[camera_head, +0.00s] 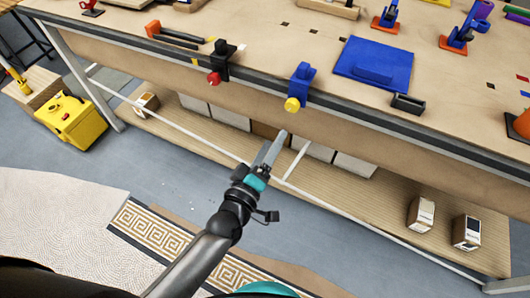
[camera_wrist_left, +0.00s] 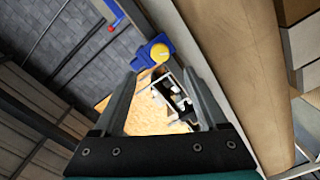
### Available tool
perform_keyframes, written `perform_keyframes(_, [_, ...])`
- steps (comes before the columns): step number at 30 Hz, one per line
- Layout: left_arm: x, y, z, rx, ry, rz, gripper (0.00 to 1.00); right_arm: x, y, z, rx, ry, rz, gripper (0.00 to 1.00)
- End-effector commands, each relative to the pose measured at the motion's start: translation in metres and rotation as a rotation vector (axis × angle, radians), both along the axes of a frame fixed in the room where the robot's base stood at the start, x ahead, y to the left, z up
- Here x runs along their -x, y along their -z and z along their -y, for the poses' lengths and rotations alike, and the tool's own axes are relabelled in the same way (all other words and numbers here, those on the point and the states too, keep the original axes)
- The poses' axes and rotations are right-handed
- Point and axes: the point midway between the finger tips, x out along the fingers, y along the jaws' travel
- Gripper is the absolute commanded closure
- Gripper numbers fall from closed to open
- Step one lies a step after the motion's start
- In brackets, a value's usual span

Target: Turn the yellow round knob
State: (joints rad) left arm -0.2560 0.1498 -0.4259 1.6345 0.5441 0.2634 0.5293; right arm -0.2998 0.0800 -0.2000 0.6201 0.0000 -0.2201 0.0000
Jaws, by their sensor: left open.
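The yellow round knob (camera_head: 292,104) sits on a blue mount (camera_head: 302,80) at the front edge of the workbench. My left gripper (camera_head: 275,146) is open and empty, lower than the knob and apart from it, in front of the bench. In the left wrist view the knob (camera_wrist_left: 160,53) and its blue mount (camera_wrist_left: 143,60) show beyond the fingertips. They lie close to the middle of the gap between the two fingers (camera_wrist_left: 160,78). My right gripper is not in view.
A black mount with a red knob (camera_head: 214,78) is on the bench edge to the left. A blue panel (camera_head: 374,66) lies on the bench top (camera_head: 275,55) to the right. Boxes stand on the lower shelf (camera_head: 385,205). A yellow case (camera_head: 72,122) stands at the left.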

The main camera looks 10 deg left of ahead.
Motion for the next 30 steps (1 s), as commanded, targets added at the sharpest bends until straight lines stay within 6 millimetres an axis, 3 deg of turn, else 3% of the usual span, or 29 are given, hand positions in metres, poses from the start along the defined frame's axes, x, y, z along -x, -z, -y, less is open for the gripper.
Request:
perform_keyframes(3, [0.017,0.000,-0.005,-0.001,0.001,-0.002,0.25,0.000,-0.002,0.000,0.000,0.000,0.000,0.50])
perform_keyframes(9, [0.030,0.000,-0.010,0.000,0.000,0.000,0.25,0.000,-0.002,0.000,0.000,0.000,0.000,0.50])
perform_keyframes(26, [0.032,0.000,-0.010,0.000,0.000,0.000,0.25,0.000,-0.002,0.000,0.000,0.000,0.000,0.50])
perform_keyframes(30, [0.033,0.018,-0.013,-0.045,0.002,-0.028,0.25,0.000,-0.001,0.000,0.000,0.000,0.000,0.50])
